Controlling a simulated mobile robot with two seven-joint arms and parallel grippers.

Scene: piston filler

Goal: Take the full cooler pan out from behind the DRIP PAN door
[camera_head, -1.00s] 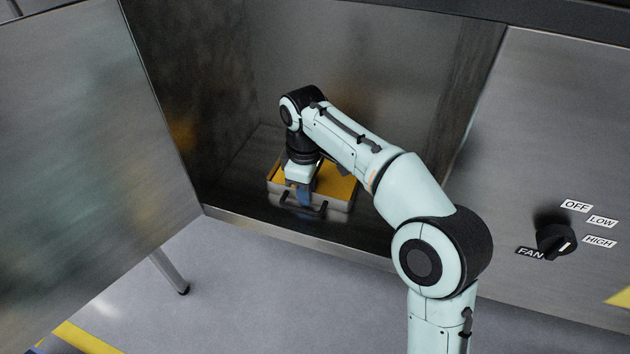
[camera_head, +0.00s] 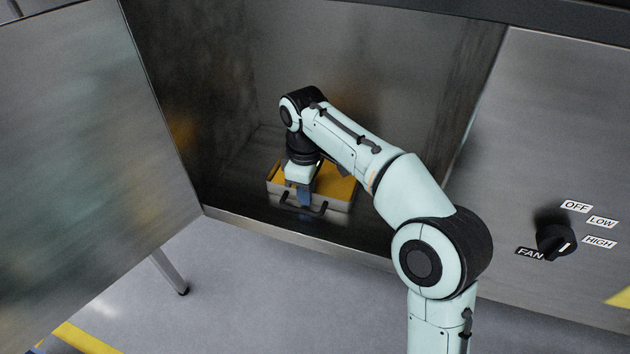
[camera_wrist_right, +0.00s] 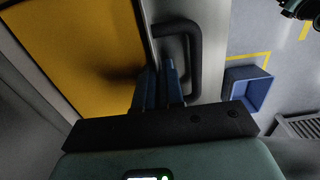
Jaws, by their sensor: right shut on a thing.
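The cooler pan (camera_head: 338,204) is a pale metal pan filled with amber-yellow contents. It stands on the floor of an open metal compartment, with a dark handle (camera_head: 322,210) on its front. My right gripper (camera_head: 304,196) reaches down at the front wall. In the right wrist view my right gripper (camera_wrist_right: 159,88) has its blue fingers shut on the pan's front rim, one on the yellow side and one on the handle side. The yellow contents (camera_wrist_right: 85,45) and the dark handle (camera_wrist_right: 194,65) show there too. My left gripper is not in view.
An open metal door (camera_head: 85,165) stands at the left; no label shows on it. The compartment's front sill (camera_head: 280,232) lies before the pan. A fan knob (camera_head: 556,239) is on the right panel. A blue bin (camera_wrist_right: 249,90) is on the floor. The floor in front is clear.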

